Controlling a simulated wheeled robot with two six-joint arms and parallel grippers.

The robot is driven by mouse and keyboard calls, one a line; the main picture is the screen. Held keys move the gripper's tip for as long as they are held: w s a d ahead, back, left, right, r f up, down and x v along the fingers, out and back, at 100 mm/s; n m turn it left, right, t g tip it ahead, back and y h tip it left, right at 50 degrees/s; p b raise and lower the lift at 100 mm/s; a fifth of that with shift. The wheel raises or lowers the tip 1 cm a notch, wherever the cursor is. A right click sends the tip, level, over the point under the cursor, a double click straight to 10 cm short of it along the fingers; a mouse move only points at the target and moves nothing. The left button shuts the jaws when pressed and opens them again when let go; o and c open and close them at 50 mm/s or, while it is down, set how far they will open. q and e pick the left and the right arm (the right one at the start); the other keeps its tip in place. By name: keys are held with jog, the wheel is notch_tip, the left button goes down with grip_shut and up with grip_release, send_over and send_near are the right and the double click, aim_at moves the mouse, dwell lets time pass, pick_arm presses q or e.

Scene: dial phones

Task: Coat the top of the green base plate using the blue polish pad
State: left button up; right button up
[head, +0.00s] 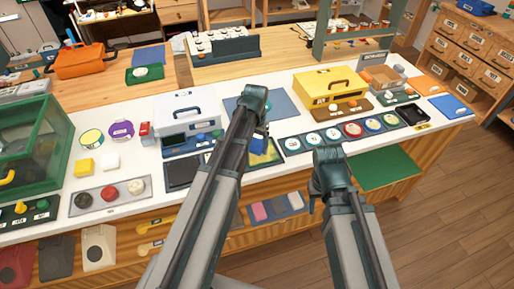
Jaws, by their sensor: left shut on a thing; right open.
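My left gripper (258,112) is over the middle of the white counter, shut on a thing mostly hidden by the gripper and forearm. A small blue patch (262,133) shows just below it; this may be the blue polish pad. Under it is a partly hidden flat piece with green and yellow areas (267,153), possibly the green base plate. I cannot tell whether the pad touches it. My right gripper (329,163) is open and empty near the counter's front edge. A larger flat green panel (385,168) lies at the front edge to its right.
A row of round dials (353,130) and a yellow toolbox (328,88) stand to the right. A white case (186,112) and a grey tray of knobs (108,196) are at left, beside a green glass-fronted cabinet (38,145). A blue mat (283,105) lies behind my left gripper.

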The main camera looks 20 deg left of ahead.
aim_at(267, 159)
pick_arm(q)
jog(key=shift+w+a, duration=0.4)
jog(key=shift+w, duration=0.2)
jog(key=shift+w+a, duration=0.35)
jog(key=shift+w, duration=0.2)
jog(key=shift+s, duration=0.1)
jog(key=shift+s+d, duration=0.6)
jog(key=shift+s, duration=0.2)
jog(key=shift+s+d, duration=0.55)
jog(key=shift+s, duration=0.25)
jog(key=shift+s+d, duration=0.55)
jog(key=shift+s, duration=0.25)
jog(key=shift+s+d, duration=0.5)
jog(key=shift+s, duration=0.3)
jog(key=shift+w+d, duration=0.1)
jog(key=shift+w+d, duration=0.7)
jog(key=shift+d, duration=0.3)
